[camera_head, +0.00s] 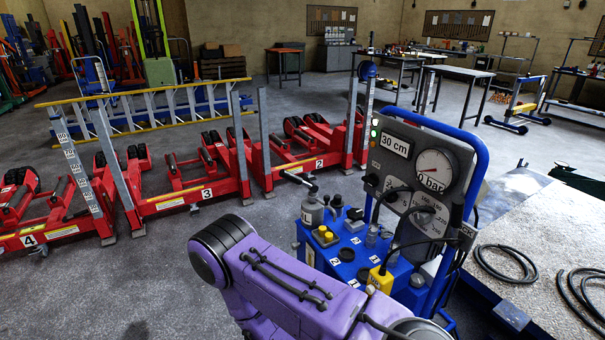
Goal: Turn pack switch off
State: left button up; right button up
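The blue hydraulic pack (345,262) stands right of centre, with a grey upright panel (412,160) on it. The panel carries a "30 cm" display (394,146), a round pressure gauge (434,170) and a lit green lamp (374,134) at its left edge. I cannot tell which part is the pack switch. My purple arm crosses in front of the pack's lower left and hides part of it. Neither gripper is visible.
A blue tube frame (478,170) rises around the panel. A bench (530,220) with black hoses (507,264) stands close on the right. Red numbered jack units (200,190) and a yellow ladder (150,92) lie to the left. Grey floor is open at lower left.

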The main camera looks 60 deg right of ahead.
aim_at(372, 180)
jog(key=u, duration=0.15)
jog(key=i, duration=0.5)
jog(key=z, duration=2.7)
